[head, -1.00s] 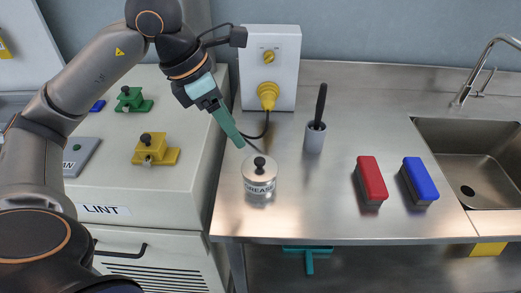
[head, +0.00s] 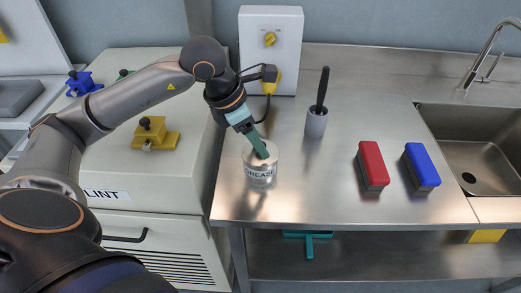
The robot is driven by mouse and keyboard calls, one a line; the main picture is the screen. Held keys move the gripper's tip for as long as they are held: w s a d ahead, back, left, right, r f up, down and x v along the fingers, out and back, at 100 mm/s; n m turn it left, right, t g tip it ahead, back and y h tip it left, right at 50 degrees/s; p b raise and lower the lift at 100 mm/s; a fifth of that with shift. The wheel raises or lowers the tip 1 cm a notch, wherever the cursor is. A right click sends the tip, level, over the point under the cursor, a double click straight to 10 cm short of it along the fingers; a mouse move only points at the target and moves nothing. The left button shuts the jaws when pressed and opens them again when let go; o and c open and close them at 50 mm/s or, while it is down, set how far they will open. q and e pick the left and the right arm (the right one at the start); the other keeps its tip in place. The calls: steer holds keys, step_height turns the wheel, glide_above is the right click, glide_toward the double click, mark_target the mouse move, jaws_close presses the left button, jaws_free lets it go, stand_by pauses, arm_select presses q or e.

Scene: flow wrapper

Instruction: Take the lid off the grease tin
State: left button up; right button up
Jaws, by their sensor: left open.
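The grease tin (head: 262,174) is a short silver can labelled GREASE on the steel counter, near its left end. Its lid (head: 272,148) is on top; the lid's black knob, visible earlier, is now hidden behind my gripper. My left gripper (head: 262,153), with teal fingers, points down over the lid from the upper left. Its fingers are open at the knob; whether they touch it I cannot tell. My right gripper is not in view.
A dark-handled brush in a grey holder (head: 316,124) stands right of the tin. A red brush (head: 373,165) and a blue brush (head: 421,167) lie farther right, before the sink (head: 485,150).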

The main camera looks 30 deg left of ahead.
arm_select(q)
steer(key=shift+w+d+f, duration=0.1)
steer(key=shift+f, duration=0.4)
jaws_close()
